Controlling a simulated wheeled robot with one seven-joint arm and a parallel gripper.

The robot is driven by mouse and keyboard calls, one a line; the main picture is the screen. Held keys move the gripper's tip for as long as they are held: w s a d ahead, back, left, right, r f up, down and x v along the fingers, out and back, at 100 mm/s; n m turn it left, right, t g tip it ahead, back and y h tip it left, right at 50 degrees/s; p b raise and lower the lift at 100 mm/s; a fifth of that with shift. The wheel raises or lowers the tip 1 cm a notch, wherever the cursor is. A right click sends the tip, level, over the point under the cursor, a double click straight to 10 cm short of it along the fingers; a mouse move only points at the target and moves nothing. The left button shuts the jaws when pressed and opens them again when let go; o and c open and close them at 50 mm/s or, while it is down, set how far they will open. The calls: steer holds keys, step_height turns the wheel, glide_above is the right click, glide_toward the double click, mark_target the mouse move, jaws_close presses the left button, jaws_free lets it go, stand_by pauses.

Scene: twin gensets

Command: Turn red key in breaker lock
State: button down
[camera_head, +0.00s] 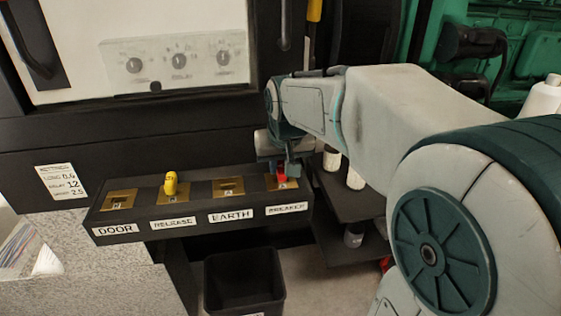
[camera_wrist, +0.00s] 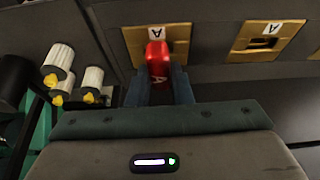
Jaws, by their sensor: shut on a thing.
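The red key (camera_head: 282,176) stands in the breaker lock's brass plate (camera_head: 292,184), at the right end of the black key box, above the "BREAKER" label (camera_head: 287,208). My gripper (camera_head: 291,168) is shut on the red key from above. In the wrist view the red key (camera_wrist: 158,60) sits between the two fingers, marked with a letter A, with its far end at the brass plate (camera_wrist: 131,37). The key slot itself is hidden by the key, so I cannot tell how far it is turned.
A yellow key (camera_head: 170,184) stands in the "RELEASE" lock. The "EARTH" plate (camera_head: 229,187) and "DOOR" plate (camera_head: 120,200) hold no key. A black bin (camera_head: 243,281) stands below.

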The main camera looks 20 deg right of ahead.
mark_target(281, 166)
steer(key=shift+m, duration=0.4)
steer(key=c, duration=1.2)
jaws_free()
step_height(281, 166, up, 8)
steer(key=p, duration=0.5)
steer(key=shift+f+p, duration=0.2)
steer(key=shift+p, duration=0.2)
steer(key=shift+s+f, duration=0.1)
